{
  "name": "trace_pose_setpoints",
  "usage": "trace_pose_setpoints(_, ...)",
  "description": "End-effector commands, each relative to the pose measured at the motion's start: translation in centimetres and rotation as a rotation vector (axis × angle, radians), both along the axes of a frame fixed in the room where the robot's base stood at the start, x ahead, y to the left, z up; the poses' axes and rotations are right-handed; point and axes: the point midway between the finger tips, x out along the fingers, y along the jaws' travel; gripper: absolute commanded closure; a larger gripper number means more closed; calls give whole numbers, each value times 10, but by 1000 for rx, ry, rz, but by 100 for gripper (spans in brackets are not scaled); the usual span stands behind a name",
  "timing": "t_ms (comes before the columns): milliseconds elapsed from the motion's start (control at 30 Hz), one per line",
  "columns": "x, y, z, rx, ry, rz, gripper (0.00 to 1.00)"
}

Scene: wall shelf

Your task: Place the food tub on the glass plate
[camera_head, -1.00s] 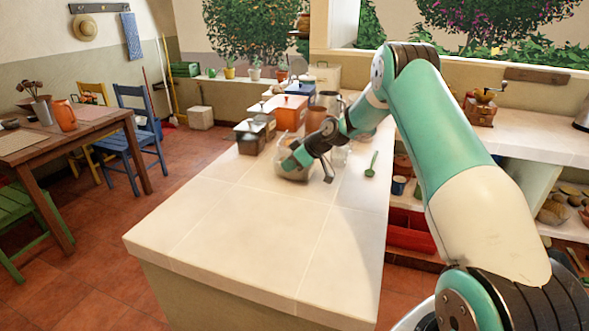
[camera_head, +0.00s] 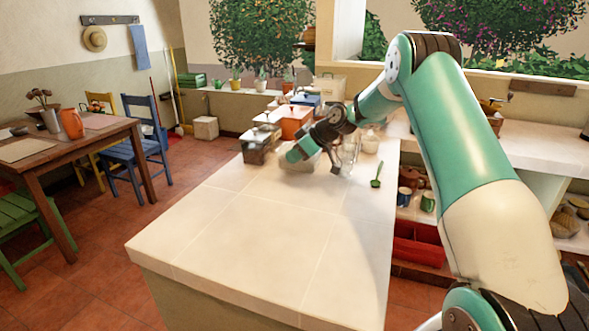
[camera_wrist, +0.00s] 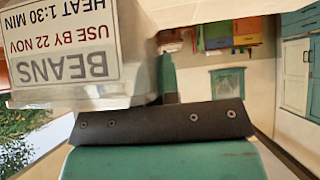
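The food tub is a clear container with a white label reading BEANS, USE BY 22 NOV. It fills the upper left of the wrist view (camera_wrist: 120,92), label upside down. In the head view it is a pale, blurred shape (camera_head: 297,161) at my gripper (camera_head: 303,152), over the far part of the counter. My gripper appears shut on the tub; its fingertips are partly hidden. A dark bar with screws on my gripper (camera_wrist: 160,122) lies right beside the tub in the wrist view. I cannot make out the glass plate for certain.
Dark canisters (camera_head: 257,146) and an orange box (camera_head: 295,121) stand left of and behind my gripper. The near part of the counter (camera_head: 265,235) is bare.

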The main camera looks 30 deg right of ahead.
Motion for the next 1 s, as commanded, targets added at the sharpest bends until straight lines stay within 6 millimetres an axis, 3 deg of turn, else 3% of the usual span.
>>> trace_pose_setpoints(500, 1, 0, 81, -3, -6, 0, 100)
trace_pose_setpoints(1000, 1, 0, 128, -1, -5, 1, 100)
